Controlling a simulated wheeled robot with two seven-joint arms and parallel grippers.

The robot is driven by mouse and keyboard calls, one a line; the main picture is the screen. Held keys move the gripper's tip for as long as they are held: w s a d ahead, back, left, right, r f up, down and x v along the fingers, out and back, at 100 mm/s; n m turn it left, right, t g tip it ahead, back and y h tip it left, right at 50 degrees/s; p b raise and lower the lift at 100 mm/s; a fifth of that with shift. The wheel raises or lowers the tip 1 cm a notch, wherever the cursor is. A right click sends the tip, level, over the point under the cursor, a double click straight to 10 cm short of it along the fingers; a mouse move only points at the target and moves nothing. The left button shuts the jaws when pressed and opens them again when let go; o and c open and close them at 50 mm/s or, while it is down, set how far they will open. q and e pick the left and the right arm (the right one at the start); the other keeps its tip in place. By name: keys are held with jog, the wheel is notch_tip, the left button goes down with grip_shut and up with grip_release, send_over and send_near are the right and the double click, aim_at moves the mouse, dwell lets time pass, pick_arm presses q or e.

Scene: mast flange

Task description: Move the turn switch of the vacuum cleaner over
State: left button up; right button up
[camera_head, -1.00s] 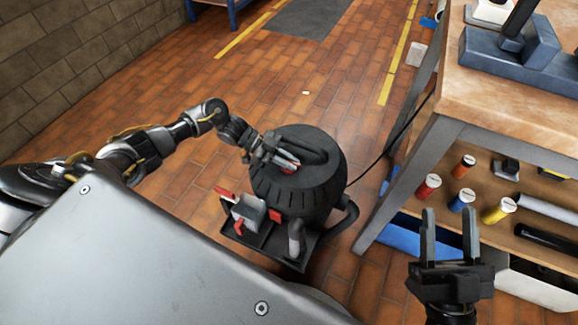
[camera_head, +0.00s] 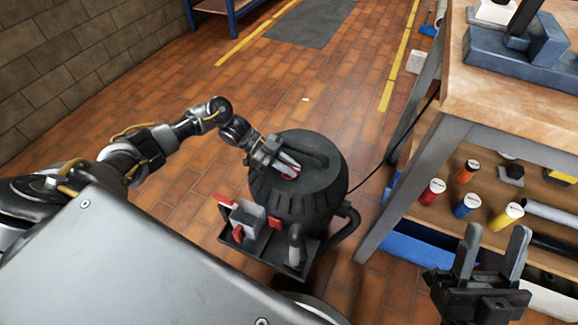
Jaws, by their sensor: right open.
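The vacuum cleaner (camera_head: 318,205) is a dark, round, ribbed canister standing on the brick floor in the middle of the view. My right gripper (camera_head: 492,253) is open and empty at the lower right, in front of the workbench shelf and away from the vacuum.
A workbench (camera_head: 500,110) with a wooden top stands at the right. Its lower shelf holds several coloured cylinders, including a red one (camera_head: 432,192). A black cable runs from the vacuum toward the bench. A tool caddy (camera_head: 262,240) with red parts sits at the vacuum's front.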

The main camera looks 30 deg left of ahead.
pick_arm(q)
jog(key=o, duration=0.3)
jog(key=shift+o, duration=0.2)
jog(key=shift+a, duration=0.1)
jog(key=v, duration=0.9)
jog(key=shift+a, duration=0.15)
jog(key=shift+s+a+r, duration=0.1)
jog(key=shift+a+r, duration=0.25)
jog(key=shift+a, duration=0.25)
jog(key=shift+d+f, duration=0.1)
